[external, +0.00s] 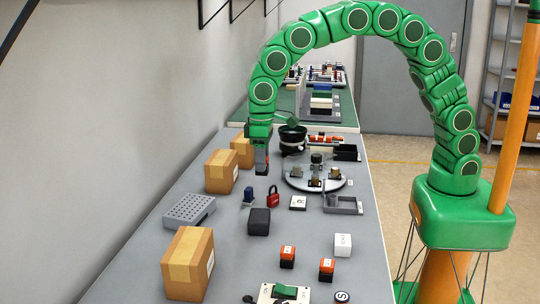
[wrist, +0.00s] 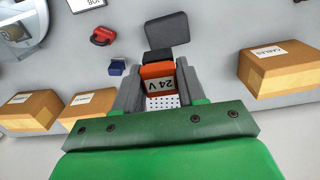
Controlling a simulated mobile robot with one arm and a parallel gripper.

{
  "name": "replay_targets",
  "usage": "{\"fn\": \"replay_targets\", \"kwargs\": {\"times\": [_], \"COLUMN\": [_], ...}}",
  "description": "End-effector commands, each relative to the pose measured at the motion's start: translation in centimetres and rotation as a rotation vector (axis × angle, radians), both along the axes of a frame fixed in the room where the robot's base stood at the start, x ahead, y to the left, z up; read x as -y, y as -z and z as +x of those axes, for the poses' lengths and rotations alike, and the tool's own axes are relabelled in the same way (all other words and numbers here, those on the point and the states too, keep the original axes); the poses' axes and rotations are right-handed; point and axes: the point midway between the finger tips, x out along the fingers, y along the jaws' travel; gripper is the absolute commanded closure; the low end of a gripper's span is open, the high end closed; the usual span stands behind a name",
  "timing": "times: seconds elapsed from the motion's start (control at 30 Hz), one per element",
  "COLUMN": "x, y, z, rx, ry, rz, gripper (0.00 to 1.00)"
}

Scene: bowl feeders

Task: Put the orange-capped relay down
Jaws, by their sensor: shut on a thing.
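My gripper (wrist: 158,84) is shut on an orange-capped relay marked 24 V (wrist: 158,71). In the wrist view the relay sits between the two grey fingers, with a dark part beyond the orange. In the external view my gripper (external: 262,166) hangs above the left part of the grey table (external: 225,253), near the cardboard boxes; the held relay is small and mostly hidden there. Two more orange-capped relays, one left (external: 287,257) and one right (external: 326,270), stand on the near table.
A grey perforated block (external: 188,210) lies at the left edge. Cardboard boxes stand near (external: 188,264) and farther back (external: 221,171). A dark box (external: 259,221), red padlock (external: 273,196) and blue-handled item (external: 248,197) lie close by. A round feeder plate (external: 316,182) is to the right.

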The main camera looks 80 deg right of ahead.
Motion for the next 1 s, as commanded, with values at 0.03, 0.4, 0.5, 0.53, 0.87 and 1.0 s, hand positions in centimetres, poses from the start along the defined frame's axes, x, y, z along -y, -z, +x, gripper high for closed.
{"fn": "replay_targets", "kwargs": {"times": [0.03,0.4,0.5,0.53,0.87,1.0], "x": [0.1,1.2,1.4,1.4,0.9,0.6], "y": [-0.1,-0.4,-0.3,-0.3,0.5,1.2], "z": [1.1,6.6,7.3,7.4,9.7,10.8], "rx": [0.002,0.004,0.004,0.004,0.004,0.001], "ry": [0.0,0.0,0.0,0.0,0.0,-0.001], "rz": [0.001,-0.004,-0.004,-0.004,-0.004,-0.004], "gripper": [0.91,0.91,0.91,0.91,0.91,0.91]}}
